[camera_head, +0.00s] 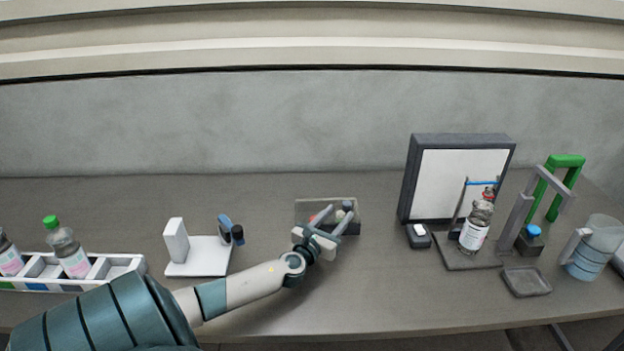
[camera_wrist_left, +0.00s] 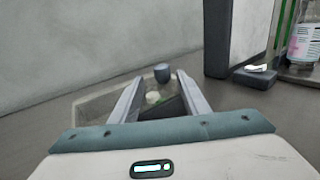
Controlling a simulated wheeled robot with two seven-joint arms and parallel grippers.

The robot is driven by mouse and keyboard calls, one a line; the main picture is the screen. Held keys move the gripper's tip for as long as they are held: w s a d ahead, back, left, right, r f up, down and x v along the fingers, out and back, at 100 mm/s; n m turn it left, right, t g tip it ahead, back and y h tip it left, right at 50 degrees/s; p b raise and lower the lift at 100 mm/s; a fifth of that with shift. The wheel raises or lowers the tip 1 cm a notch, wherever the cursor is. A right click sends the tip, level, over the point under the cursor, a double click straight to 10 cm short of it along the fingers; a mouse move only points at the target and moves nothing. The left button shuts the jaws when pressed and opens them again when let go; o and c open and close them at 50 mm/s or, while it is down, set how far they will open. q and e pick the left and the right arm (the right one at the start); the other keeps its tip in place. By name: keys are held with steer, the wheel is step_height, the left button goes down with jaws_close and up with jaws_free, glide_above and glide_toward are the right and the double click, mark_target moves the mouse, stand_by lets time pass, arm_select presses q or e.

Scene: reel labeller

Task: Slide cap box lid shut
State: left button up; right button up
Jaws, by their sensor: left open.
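The cap box (camera_head: 303,205) is a small clear-walled box on the table, left of the centre panel. Red and pale caps show inside it, partly hidden by my gripper. A dark lid (camera_wrist_left: 174,107) covers its right part and leaves the left part open. A dark round knob (camera_head: 347,205) stands up at the lid; it also shows in the left wrist view (camera_wrist_left: 162,72). My left gripper (camera_head: 342,211) is open over the box, its fingers on either side of the knob. I cannot tell whether they touch it. My right gripper is out of view.
A white stand (camera_head: 200,257) with a blue-and-black part is left of the box. A white bottle rack (camera_head: 100,268) is further left. A framed panel (camera_head: 465,180), a labelled bottle (camera_head: 475,230), a green-handled press (camera_head: 560,180) and a clear jug (camera_head: 590,255) stand right.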

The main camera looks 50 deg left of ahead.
arm_select(q)
steer(key=b+v, duration=0.2)
steer(key=v, duration=1.1)
steer(key=shift+a+f, duration=0.1)
steer(key=shift+b+v, duration=0.35)
steer(key=shift+v, duration=0.55)
